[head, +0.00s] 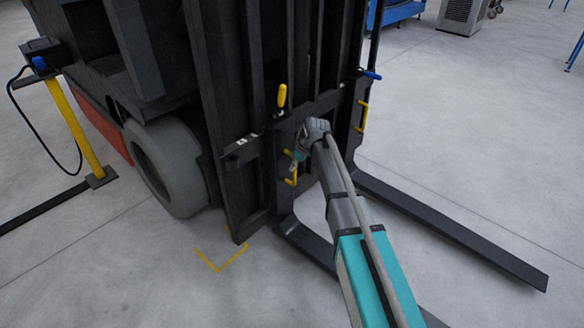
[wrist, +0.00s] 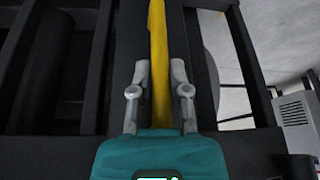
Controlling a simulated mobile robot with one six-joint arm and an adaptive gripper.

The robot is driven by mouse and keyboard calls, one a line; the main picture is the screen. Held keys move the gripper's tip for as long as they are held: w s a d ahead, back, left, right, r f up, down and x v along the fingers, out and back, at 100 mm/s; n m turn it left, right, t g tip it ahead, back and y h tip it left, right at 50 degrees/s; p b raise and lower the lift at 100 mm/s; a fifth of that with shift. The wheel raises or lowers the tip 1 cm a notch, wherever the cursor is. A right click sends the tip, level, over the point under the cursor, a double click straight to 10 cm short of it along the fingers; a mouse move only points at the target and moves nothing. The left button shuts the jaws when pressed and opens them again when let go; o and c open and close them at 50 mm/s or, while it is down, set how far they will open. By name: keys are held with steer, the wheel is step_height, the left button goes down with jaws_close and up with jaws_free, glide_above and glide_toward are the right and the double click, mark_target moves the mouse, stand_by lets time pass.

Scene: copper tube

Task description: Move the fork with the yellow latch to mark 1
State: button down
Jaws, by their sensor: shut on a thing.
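The fork with the yellow latch (head: 305,238) is the nearer, left one on the forklift's carriage. Its yellow latch (head: 282,95) stands upright above the carriage's top bar. A yellow handle (head: 291,181) sits on the shank of this fork. My gripper (head: 296,165) is at this handle, shut on it. In the wrist view the yellow handle (wrist: 159,60) runs between the two fingers of my gripper (wrist: 159,72). Small pale marks (head: 247,139) show on the carriage bar left of the fork; I cannot read their numbers.
The other fork (head: 450,228) has a blue latch (head: 372,75), lying sideways, and a yellow handle (head: 363,116). The mast (head: 222,100) and a wheel (head: 165,165) stand at left. A yellow post (head: 75,130) stands further left.

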steer(key=w+d, duration=0.1)
steer(key=w, duration=0.1)
steer(key=w+d, duration=0.2)
steer(key=shift+w+d, duration=0.2)
steer(key=shift+w, duration=0.05)
steer(key=c, duration=0.6)
jaws_free()
steer(key=shift+s, duration=0.1)
steer(key=shift+s+a, duration=0.15)
